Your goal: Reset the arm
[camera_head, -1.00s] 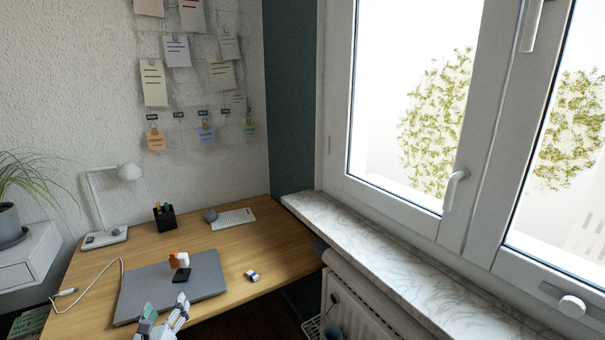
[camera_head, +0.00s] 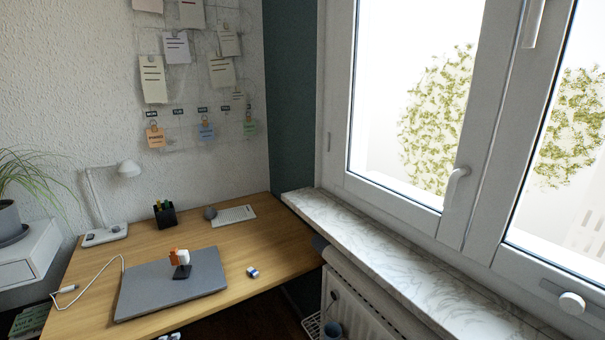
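A lamp (camera_head: 105,236), pen holder (camera_head: 164,214) and keyboard (camera_head: 234,216) are at the back. A marble sill (camera_head: 350,243) runs along the right.

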